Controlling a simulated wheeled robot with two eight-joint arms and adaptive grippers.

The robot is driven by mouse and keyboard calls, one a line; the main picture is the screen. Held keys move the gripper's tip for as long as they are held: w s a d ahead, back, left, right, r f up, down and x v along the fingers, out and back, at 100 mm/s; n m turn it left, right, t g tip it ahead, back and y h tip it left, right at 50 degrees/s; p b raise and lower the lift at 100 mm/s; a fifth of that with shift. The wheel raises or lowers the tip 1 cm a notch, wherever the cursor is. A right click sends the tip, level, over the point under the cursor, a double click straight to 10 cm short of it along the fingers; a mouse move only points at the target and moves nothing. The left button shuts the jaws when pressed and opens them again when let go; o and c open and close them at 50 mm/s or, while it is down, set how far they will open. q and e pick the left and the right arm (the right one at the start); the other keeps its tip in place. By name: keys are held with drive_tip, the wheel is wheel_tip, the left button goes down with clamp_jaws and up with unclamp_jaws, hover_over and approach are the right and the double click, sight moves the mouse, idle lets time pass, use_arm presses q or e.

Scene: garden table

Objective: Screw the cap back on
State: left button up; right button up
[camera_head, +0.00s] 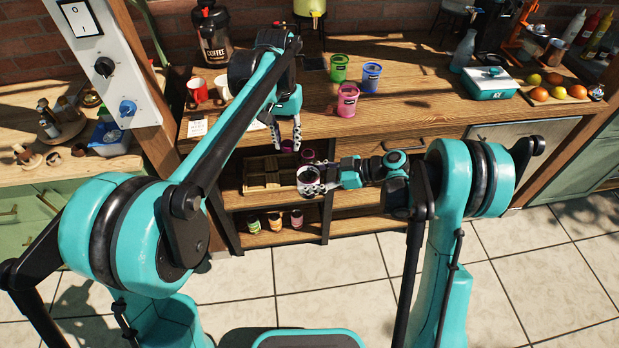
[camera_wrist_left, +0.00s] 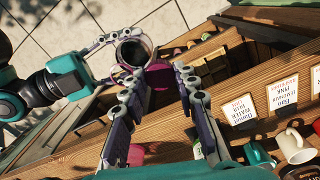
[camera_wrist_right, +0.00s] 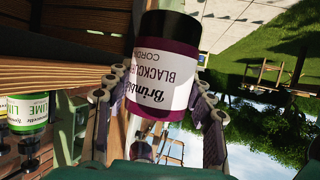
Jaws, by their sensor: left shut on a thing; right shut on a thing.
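My right gripper (camera_wrist_right: 158,105) is shut on a bottle (camera_wrist_right: 165,75) with a white blackcurrant cordial label; dark and purple bands show at its ends. In the left wrist view the bottle's round dark end (camera_wrist_left: 133,52) faces the camera. My left gripper (camera_head: 287,142) points down above and slightly left of the bottle. A magenta piece, apparently the cap (camera_wrist_left: 160,75), shows between its fingertips in the left wrist view. The cap is small in the head view (camera_head: 287,147). The cap looks apart from the bottle; the exact gap is unclear.
The wooden counter (camera_head: 420,105) holds green (camera_head: 339,68), blue (camera_head: 371,77) and pink (camera_head: 347,100) cups and a teal box (camera_head: 490,83). Open shelves below hold several small jars (camera_head: 275,221). A red mug (camera_head: 197,90) stands at the counter's left.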

use_arm(q)
drive_tip(key=s+d+r+m, duration=0.1)
drive_tip(key=d+r, duration=0.4)
drive_tip(key=r, duration=0.1)
drive_tip(key=shift+r+m, duration=0.3)
drive_tip(key=shift+r, duration=0.1)
drive_tip(key=shift+d, duration=0.1)
drive_tip(key=shift+f, duration=2.05)
drive_tip(key=shift+s+f, duration=0.1)
drive_tip(key=shift+f, duration=0.75)
drive_tip(key=shift+f, duration=0.6)
